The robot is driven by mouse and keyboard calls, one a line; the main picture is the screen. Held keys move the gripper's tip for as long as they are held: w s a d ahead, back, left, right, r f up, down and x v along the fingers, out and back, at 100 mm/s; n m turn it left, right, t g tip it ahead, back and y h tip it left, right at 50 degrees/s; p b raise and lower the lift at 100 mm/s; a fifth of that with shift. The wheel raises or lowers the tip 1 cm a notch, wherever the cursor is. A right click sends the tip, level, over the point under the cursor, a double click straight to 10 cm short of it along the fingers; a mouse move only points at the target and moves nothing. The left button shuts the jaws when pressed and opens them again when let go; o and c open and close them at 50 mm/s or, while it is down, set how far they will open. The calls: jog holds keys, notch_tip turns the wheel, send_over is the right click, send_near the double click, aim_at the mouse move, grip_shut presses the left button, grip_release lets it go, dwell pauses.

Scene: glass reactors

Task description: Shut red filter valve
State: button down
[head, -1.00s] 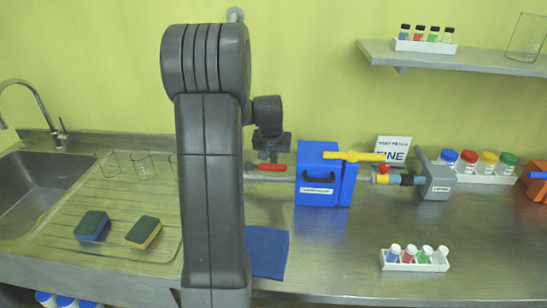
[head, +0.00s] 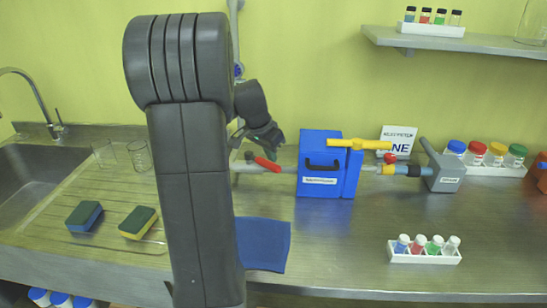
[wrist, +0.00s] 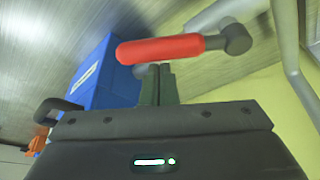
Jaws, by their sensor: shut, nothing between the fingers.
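The red valve handle (head: 268,164) is on the grey pipe left of the blue box. It lies at a slant across the pipe, its right end nearer the front. In the wrist view the red handle (wrist: 160,48) fills the upper middle, with its grey pivot at its right end. My gripper (head: 271,154) is just behind and above the handle. In the wrist view my gripper's dark fingers (wrist: 158,70) are together and empty, their tips right by the handle's underside in the picture. I cannot tell whether they touch it.
The blue box (head: 318,182) stands right of the handle, with a yellow lever (head: 358,144) at its top. A small red knob (head: 389,158) and a grey block (head: 443,177) follow along the pipe. A vial rack (head: 425,257) and blue cloth (head: 262,245) lie in front.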

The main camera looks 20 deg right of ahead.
jog(key=a+m, duration=0.1)
jog(key=s+a+m+g+b, duration=0.1)
jog(key=shift+f+m+b, duration=0.15)
jog(key=shift+m+b, duration=0.15)
jog(key=shift+m, duration=0.1)
jog(key=shift+s+a+m+g+b, duration=0.1)
jog(key=shift+a+m+g+b, duration=0.35)
jog(key=shift+a+m, duration=1.1)
jog(key=shift+s+a+m+g+b, duration=0.15)
jog(key=shift+a+m+g, duration=0.5)
jog(key=shift+a+m, duration=0.85)
jog(key=shift+w+d+m, duration=0.15)
jog(key=shift+d+m, duration=0.1)
jog(key=shift+m, duration=0.1)
jog(key=shift+r, duration=0.2)
notch_tip(320, 180, up, 11)
jog(key=p, duration=0.1)
